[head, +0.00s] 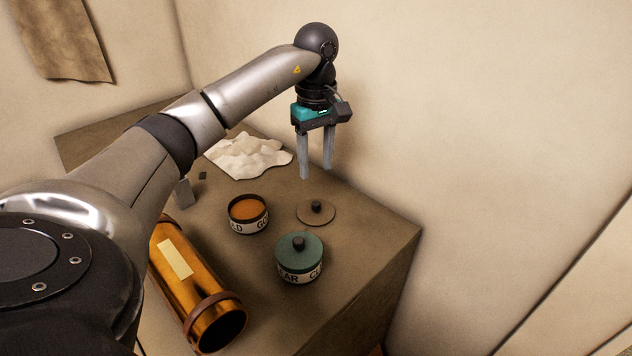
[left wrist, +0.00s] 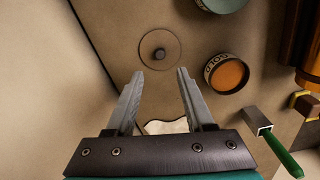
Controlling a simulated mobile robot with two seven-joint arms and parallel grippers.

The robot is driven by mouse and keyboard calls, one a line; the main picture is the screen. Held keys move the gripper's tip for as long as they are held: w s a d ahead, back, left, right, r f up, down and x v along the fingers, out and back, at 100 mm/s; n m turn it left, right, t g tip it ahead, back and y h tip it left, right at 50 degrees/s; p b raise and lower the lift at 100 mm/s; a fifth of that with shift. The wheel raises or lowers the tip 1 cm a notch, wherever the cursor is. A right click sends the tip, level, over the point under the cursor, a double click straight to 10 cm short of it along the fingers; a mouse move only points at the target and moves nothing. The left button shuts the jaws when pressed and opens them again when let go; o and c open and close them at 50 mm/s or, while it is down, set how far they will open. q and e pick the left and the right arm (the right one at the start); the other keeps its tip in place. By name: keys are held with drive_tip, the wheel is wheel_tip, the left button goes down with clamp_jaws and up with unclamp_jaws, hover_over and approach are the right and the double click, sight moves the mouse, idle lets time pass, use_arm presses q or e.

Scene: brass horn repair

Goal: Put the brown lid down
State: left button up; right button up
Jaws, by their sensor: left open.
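The brown lid (head: 309,214) is a flat disc with a dark knob and lies flat on the bench, right of an open tin. It also shows in the left wrist view (left wrist: 149,48), beyond my fingertips. My left gripper (head: 317,176) is open and empty, above the bench behind the lid and apart from it. Its two fingers also show in the left wrist view (left wrist: 158,75). The open tin (head: 248,226) holds orange-brown stuff and bears a partly readable label; it also shows in the left wrist view (left wrist: 212,75). My right gripper is not in view.
A tin with a green lid (head: 299,246) stands in front of the brown lid. A brass tube (head: 205,290) lies at the left front. A crumpled white cloth (head: 240,158) lies at the back. A green-handled tool (left wrist: 280,154) lies near the open tin. The wall is close behind the bench (head: 368,262).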

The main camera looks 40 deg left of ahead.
use_arm(q)
drive_tip(key=shift+r, duration=1.4)
